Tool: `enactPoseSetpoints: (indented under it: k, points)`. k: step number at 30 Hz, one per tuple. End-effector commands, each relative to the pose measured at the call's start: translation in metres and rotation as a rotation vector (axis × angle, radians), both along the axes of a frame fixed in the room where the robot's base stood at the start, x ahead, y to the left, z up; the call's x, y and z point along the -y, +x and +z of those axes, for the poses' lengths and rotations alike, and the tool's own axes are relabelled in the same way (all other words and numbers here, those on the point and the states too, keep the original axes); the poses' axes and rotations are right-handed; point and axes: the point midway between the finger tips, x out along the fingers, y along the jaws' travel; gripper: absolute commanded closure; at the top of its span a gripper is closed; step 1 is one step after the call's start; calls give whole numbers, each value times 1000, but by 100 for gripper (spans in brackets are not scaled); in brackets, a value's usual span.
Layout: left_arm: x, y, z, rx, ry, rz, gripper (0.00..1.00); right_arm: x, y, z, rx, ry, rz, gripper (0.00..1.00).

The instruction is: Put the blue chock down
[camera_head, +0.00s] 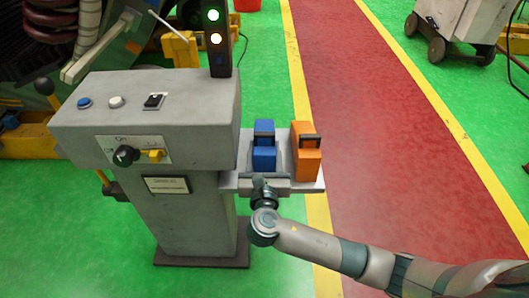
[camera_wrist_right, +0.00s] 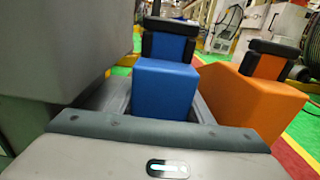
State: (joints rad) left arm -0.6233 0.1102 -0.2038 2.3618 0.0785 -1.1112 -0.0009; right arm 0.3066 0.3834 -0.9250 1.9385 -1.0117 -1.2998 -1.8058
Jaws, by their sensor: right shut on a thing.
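The blue chock (camera_head: 264,158) stands upright on a grey shelf (camera_head: 316,187) at the right side of the console, with a dark handle at its top. It also shows in the right wrist view (camera_wrist_right: 165,90), straight ahead of the gripper body. My right gripper (camera_head: 264,180) is at the near side of the blue chock and shut on it. Its fingertips are mostly hidden, and I cannot tell whether the chock's base touches the shelf. My left gripper is not in view.
An orange chock (camera_head: 305,166) stands close to the right of the blue one, with a small gap. The grey console (camera_head: 150,125) with buttons and a knob rises close on the left. A signal light (camera_head: 218,40) stands behind. The red walkway (camera_head: 370,120) is clear.

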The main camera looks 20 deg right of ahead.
Motion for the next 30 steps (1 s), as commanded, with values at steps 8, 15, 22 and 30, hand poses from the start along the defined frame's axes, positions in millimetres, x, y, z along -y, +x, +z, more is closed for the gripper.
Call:
enactPoseSetpoints:
  k: [8, 15, 22, 30]
  points:
    - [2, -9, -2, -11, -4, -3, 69, 0, 0, -5, -7, 1, 1, 48]
    - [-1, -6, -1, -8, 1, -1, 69, 0, 0, -4, -5, 0, 0, 34]
    - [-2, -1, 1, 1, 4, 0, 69, -1, -3, -3, -5, 1, 1, 34]
    - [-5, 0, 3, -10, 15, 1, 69, -8, -28, -3, -6, 3, 2, 34]
